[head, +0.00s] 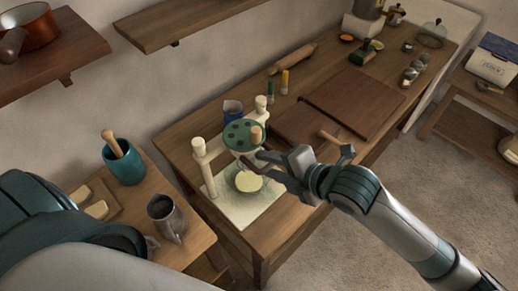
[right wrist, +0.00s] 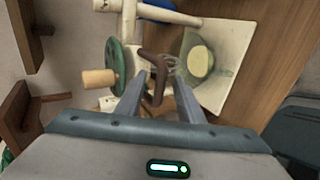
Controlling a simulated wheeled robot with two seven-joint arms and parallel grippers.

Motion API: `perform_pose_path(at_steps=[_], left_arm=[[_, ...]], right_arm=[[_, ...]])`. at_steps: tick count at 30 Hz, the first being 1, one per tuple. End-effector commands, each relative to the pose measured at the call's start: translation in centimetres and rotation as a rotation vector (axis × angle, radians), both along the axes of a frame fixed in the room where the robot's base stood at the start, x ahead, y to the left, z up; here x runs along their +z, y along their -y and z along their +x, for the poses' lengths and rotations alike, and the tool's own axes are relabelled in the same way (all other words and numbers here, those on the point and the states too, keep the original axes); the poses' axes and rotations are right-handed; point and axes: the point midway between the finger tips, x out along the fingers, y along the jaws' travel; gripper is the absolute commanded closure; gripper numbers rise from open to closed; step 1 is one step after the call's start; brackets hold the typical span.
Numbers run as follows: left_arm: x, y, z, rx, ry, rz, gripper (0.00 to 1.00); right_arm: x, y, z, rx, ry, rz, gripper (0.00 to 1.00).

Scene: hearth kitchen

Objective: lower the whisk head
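The whisk stand (head: 201,150) is a cream frame with posts and a green crank wheel (head: 238,131) with a wooden knob. In the right wrist view, the green wheel (right wrist: 115,65) is seen edge-on. A brown bent handle (right wrist: 161,70) sits beside the wire whisk (right wrist: 172,64). The glass bowl (right wrist: 187,42) with pale yellow contents is under the whisk on a pale base. My right gripper (right wrist: 158,85) is open, with its fingers apart on either side of the brown handle; contact is not clear. The right gripper (head: 257,163) partly hides the whisk in the head view. My left gripper is out of view.
A blue jug (head: 232,108) stands behind the stand. A teal crock (head: 124,165) and a metal pitcher (head: 166,218) stand on the left table.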

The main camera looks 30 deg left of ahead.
Motion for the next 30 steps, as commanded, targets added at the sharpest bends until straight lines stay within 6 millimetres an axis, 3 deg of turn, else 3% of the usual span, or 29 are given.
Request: perform_pose_path(at_steps=[5,9,10,30], left_arm=[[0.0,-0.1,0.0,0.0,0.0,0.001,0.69],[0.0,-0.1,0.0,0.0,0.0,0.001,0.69],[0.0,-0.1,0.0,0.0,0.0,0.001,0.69],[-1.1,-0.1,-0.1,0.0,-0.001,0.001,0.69]], right_arm=[[0.0,0.0,0.0,0.0,0.0,0.0,0.66],[0.0,0.0,0.0,0.0,0.0,0.0,0.97],[0.0,0.0,0.0,0.0,0.0,0.0,1.0],[-1.9,0.0,0.0,0.001,-0.001,-0.004,1.0]])
